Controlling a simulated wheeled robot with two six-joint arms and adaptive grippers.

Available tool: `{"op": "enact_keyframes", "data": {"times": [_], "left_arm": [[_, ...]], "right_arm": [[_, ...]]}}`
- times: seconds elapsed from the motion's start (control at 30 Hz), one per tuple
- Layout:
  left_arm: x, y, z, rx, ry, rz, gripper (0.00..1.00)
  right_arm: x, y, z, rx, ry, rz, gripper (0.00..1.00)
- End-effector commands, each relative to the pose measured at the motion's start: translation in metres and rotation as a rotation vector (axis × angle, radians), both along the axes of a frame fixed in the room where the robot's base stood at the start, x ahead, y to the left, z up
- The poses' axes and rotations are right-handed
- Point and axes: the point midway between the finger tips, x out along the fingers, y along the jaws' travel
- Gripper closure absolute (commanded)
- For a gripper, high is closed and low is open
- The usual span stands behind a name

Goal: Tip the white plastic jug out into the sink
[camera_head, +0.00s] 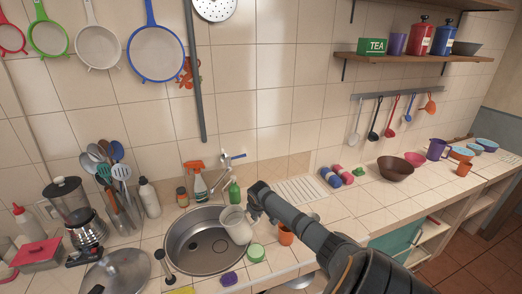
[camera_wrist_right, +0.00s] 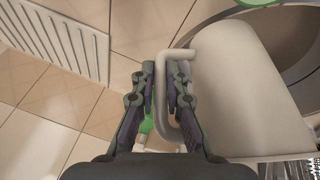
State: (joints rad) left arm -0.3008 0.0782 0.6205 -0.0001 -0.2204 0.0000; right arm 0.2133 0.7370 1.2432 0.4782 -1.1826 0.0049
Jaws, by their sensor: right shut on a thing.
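The white plastic jug (camera_head: 236,226) is at the right side of the round metal sink (camera_head: 183,240), in front of my right gripper (camera_head: 256,206). It leans slightly in the head view. In the right wrist view the jug (camera_wrist_right: 245,90) fills the right side, with its looped handle (camera_wrist_right: 166,100) between the fingers of my right gripper (camera_wrist_right: 163,88), which is shut on it. Part of the sink (camera_wrist_right: 303,45) shows behind the jug. I see no liquid flowing, and the jug's inside is hidden. My left gripper is not in view.
A green bottle (camera_head: 234,192) and a spray bottle (camera_head: 198,185) stand behind the sink by the tap (camera_head: 228,157). A green round thing (camera_head: 256,253) and an orange cup (camera_head: 286,235) are close at right. A ribbed drainboard (camera_head: 300,190) lies farther right, clear.

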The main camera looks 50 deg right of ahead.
Motion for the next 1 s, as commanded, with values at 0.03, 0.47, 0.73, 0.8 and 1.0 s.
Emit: {"op": "enact_keyframes", "data": {"times": [0.03, 0.47, 0.73, 0.8, 1.0], "left_arm": [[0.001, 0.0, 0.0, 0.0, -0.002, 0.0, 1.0], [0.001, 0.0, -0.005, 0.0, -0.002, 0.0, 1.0], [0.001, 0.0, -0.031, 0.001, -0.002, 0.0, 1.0], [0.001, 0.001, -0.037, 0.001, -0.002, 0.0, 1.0], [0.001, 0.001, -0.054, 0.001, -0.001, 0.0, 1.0]], "right_arm": [[0.004, 0.005, 0.003, -0.01, 0.0, 0.002, 1.0], [0.012, 0.023, 0.024, -0.21, 0.088, 0.002, 1.0], [0.012, 0.023, 0.033, -0.346, 0.15, 0.0, 1.0], [0.012, 0.024, 0.035, -0.374, 0.163, 0.0, 1.0], [0.014, 0.027, 0.04, -0.457, 0.199, 0.001, 1.0]]}}
